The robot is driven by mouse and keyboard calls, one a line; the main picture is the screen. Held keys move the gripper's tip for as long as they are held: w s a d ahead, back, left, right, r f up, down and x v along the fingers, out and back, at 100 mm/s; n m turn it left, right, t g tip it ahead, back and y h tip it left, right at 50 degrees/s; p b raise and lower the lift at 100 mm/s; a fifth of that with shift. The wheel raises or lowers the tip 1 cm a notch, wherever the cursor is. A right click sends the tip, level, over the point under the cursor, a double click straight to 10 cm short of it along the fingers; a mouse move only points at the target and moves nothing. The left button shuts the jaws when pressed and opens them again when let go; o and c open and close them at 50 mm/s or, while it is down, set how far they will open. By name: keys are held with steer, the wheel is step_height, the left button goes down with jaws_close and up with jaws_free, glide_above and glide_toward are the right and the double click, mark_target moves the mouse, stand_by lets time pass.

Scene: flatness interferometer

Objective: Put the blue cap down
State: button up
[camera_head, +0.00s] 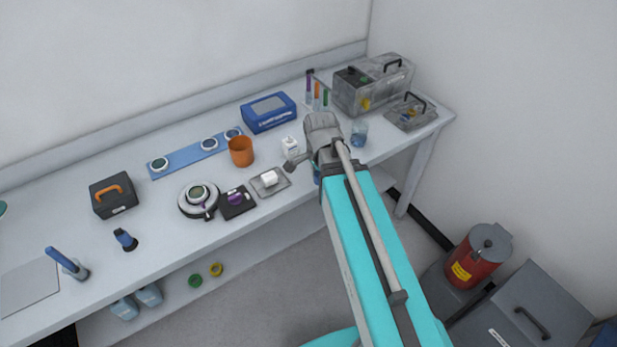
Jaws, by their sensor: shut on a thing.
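My arm reaches from the lower right up over the bench (150,262), and its grey wrist end is above the front right part of it. A small patch of blue (317,176) shows at the left edge of my arm, just below the wrist. I cannot tell whether it is the blue cap or part of my arm. I see no other thing that is clearly the blue cap.
Left of my wrist are a small white bottle (290,147), a tray with a white piece (283,187), a black plate (249,209) and an orange cup (241,151). A glass beaker (359,134) stands to its right. The bench's front left is partly bare.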

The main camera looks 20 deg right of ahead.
steer(key=w+f+b, duration=0.4)
steer(key=w, duration=0.5)
steer(key=b, duration=0.5)
glide_above(308, 176)
steer(key=f, duration=0.5)
steer(key=shift+s, duration=0.35)
steer(key=shift+w+f+b, duration=0.45)
steer(key=shift+f+b, duration=1.55)
steer(key=shift+f, duration=0.05)
steer(key=shift+f, duration=0.15)
steer(key=o, duration=0.7)
steer(key=shift+c, duration=0.2)
